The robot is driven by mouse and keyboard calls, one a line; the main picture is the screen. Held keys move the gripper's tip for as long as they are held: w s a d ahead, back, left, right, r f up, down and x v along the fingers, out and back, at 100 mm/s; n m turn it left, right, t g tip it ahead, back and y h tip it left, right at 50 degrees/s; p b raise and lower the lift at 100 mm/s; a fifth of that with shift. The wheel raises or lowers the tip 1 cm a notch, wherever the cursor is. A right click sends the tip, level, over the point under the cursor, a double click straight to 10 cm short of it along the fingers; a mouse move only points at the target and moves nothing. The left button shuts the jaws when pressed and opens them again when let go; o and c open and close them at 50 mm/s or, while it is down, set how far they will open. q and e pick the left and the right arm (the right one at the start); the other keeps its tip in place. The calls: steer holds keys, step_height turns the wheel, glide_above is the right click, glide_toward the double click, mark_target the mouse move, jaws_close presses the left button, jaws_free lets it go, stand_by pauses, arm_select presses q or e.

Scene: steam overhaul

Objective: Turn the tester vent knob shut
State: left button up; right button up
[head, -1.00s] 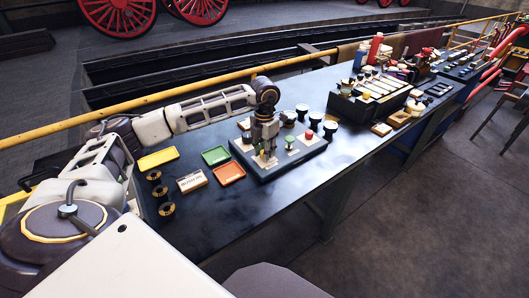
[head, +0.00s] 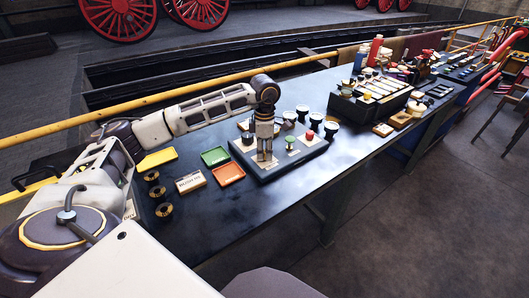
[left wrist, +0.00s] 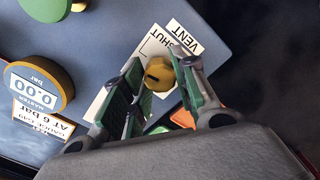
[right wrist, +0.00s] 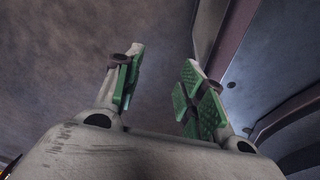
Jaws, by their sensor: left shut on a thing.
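The tester vent knob (left wrist: 160,73) is a small yellow round knob with a dark mark on top. It sits beside a white label (left wrist: 184,40) reading VENT and SHUT on the grey tester board (left wrist: 105,50). My left gripper (left wrist: 160,80) has its green-padded fingers on either side of the knob, shut on it. In the head view my left gripper (head: 265,155) points straight down at the front left of the tester board (head: 287,170), and its fingers hide the knob. My right gripper (right wrist: 160,90) is open and empty, away from the bench.
A gauge reading 0.00 bar (left wrist: 38,85) and a green knob (left wrist: 45,8) stand on the board. A red knob (head: 309,135) is further right. Green (head: 215,156) and orange (head: 229,173) trays lie to the left. The bench front is clear.

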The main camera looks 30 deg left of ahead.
mark_target(265, 151)
arm_select(q)
steer(key=shift+m, duration=1.2)
arm_select(e)
steer(key=shift+w+a+r, duration=0.1)
steer(key=shift+w+a, duration=0.1)
steer(key=shift+w, duration=0.25)
steer(key=shift+w+a+r, duration=0.1)
steer(key=shift+w+a, duration=0.05)
steer(key=shift+w, duration=0.25)
steer(key=shift+s, duration=0.1)
arm_select(q)
steer(key=o, duration=1)
steer(key=shift+r, duration=0.1)
steer(key=shift+r, duration=5.95)
arm_select(e)
steer(key=shift+s, duration=0.1)
